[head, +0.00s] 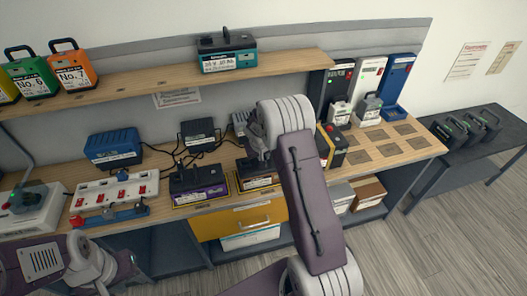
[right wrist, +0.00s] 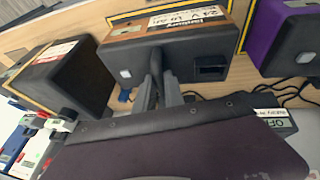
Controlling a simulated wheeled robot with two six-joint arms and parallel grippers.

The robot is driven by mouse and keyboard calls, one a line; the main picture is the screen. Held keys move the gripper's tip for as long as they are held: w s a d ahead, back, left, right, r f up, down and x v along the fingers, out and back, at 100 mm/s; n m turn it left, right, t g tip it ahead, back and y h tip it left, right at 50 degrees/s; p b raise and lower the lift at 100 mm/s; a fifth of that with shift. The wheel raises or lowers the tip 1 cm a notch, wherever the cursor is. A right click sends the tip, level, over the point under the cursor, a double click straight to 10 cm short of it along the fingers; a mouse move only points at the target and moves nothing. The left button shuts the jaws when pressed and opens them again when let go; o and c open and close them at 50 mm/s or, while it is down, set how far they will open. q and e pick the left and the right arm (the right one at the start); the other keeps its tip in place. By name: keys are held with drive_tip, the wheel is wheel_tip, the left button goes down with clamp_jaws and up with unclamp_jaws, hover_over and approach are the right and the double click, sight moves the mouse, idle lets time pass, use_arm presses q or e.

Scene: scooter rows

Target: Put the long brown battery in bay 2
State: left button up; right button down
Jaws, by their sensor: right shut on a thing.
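The long brown battery, dark with a brown label band, stands at the bench's front in the head view (head: 257,180), partly hidden by my right arm. In the right wrist view the battery (right wrist: 186,58) fills the upper middle, its label reading 24 V. My right gripper (right wrist: 158,82) is shut on it at the near side; the fingertips are partly hidden.
A purple battery (head: 198,190) stands close to the left of the brown one. A black battery (head: 332,147) with yellow and red parts is to the right. Chargers with cables (head: 199,134) stand behind. A shelf (head: 150,81) hangs above. Square pads (head: 385,150) at the right are bare.

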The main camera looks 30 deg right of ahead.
drive_tip(key=shift+w+r, duration=0.1)
drive_tip(key=c, duration=1.4)
unclamp_jaws()
drive_tip(key=shift+s, duration=0.2)
drive_tip(key=shift+c, duration=0.2)
drive_tip(key=shift+r, duration=0.2)
drive_tip(key=v, duration=1.2)
drive_tip(key=s+a+f+g+y, duration=0.1)
drive_tip(key=s+a, duration=0.3)
drive_tip(key=s, duration=0.3)
drive_tip(key=s+a+f+n+y, duration=0.1)
drive_tip(key=s+a+f, duration=0.1)
drive_tip(key=s+a, duration=0.2)
drive_tip(key=s+a+f+n+g+y, duration=0.1)
drive_tip(key=s+a, duration=0.3)
drive_tip(key=s, duration=0.6)
drive_tip(key=shift+s+f+g, duration=0.3)
drive_tip(key=shift+f, duration=0.3)
